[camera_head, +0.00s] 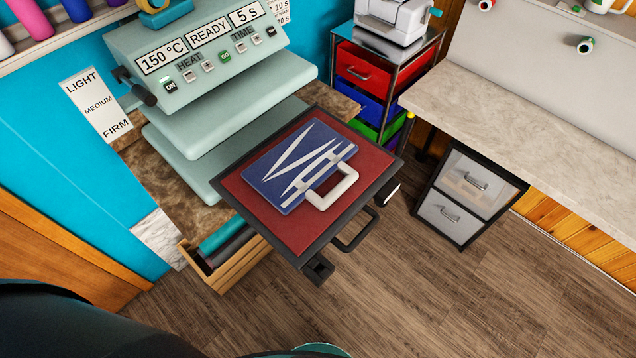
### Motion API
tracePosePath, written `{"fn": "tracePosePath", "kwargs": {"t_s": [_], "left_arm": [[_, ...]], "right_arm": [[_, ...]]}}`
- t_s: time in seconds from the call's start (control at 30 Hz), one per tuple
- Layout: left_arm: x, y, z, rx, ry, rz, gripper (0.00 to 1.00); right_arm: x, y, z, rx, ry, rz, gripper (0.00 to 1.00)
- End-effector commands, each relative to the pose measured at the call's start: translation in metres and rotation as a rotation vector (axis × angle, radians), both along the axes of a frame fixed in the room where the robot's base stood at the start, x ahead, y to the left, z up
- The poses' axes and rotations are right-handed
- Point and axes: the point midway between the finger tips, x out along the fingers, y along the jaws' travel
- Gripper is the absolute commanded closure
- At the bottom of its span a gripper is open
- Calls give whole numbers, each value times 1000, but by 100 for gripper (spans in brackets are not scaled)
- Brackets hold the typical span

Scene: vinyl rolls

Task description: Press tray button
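The tray (290,243) of the heat press is a red pad in a black frame, extended out of the teal press (215,90) over the floor. A blue panel with a white design (300,165) and a white handle-shaped piece (332,188) lie on it. A black handle (356,232) is on the tray's front edge. A black block (318,270) sits at the lower front corner, and a block with a white face (388,192) at the right corner. I cannot tell which part is the tray button. Neither gripper is in view.
The press display reads 150 °C, READY, 5 s. A wooden crate with rolls (225,262) stands below the tray. A coloured drawer cart (375,85), a pale worktop (530,120) and a grey drawer unit (465,195) are at right. The wooden floor in front is clear.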

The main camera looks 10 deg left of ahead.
Motion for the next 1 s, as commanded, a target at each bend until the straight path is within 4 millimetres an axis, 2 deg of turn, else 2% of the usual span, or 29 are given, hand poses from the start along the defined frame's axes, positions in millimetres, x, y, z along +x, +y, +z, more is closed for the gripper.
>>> {"fn": "tracePosePath", "kwargs": {"t_s": [0.17,0.73,1.0], "left_arm": [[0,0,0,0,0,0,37],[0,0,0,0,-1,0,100],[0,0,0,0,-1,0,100]], "right_arm": [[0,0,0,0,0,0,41],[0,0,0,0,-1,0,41],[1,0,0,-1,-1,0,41]]}}
